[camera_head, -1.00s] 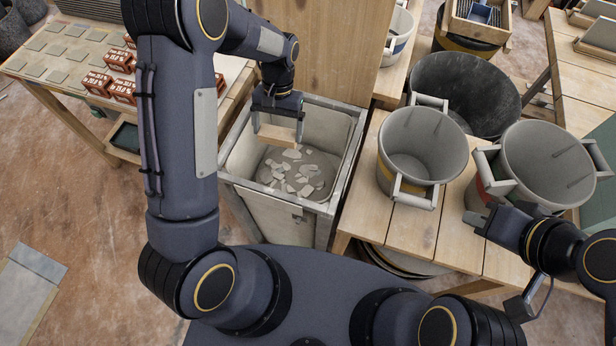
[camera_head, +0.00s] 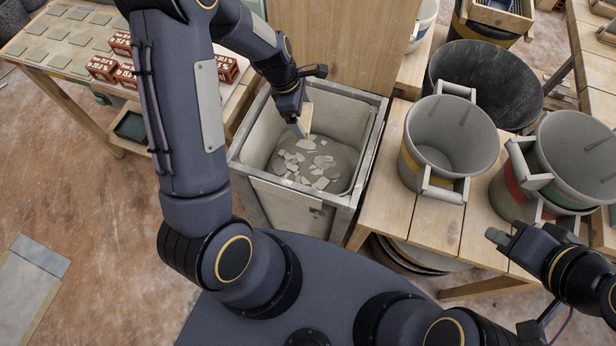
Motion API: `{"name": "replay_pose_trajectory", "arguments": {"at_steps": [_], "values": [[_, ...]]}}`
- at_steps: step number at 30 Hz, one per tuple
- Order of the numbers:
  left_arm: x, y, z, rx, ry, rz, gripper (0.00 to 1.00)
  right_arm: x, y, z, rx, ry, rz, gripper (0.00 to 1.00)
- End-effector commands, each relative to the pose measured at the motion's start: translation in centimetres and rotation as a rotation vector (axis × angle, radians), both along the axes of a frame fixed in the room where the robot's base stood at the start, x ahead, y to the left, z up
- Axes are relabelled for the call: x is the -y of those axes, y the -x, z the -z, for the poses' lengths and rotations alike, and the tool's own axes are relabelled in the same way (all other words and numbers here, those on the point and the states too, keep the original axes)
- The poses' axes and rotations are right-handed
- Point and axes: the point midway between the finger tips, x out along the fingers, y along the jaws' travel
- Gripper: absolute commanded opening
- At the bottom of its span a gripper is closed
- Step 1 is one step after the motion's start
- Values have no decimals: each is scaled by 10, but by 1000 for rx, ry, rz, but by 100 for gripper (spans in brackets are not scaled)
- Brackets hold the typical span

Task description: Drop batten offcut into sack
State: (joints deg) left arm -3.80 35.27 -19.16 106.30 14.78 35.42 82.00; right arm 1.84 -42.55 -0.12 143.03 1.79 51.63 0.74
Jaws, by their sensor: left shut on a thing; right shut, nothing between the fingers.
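The batten offcut (camera_head: 306,117) is a short pale piece of wood, now seen nearly end-on. My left gripper (camera_head: 302,122) is shut on it and holds it over the back part of the sack. The gripper hides part of the offcut. The sack (camera_head: 262,127) is a grey liner, open at the top, inside a square-framed stand. Pale broken pieces lie on its bottom. My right gripper (camera_head: 498,238) is shut and empty, in front of the grey buckets at the right.
A wooden panel (camera_head: 335,40) stands right behind the sack. A bucket with a yellow band (camera_head: 437,150) and one with a red band (camera_head: 510,190) stand on the bench at right. A table with red boxes (camera_head: 103,68) is at left.

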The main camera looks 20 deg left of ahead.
Motion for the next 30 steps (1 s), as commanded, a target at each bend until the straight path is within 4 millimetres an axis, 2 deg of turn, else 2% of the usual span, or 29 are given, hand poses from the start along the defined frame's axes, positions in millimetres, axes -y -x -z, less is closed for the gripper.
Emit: {"name": "replay_pose_trajectory", "arguments": {"at_steps": [15,25,26,28,30], "values": [[0,0,56,-1,0,4,67,0,0,54,0,0,0,0],[0,0,57,0,0,5,67,0,0,55,0,0,0,0],[0,0,57,0,0,5,91,0,0,55,0,0,0,0],[0,0,57,0,0,5,100,0,0,55,0,0,0,0],[0,0,57,0,0,5,100,0,0,55,0,0,0,0]]}}
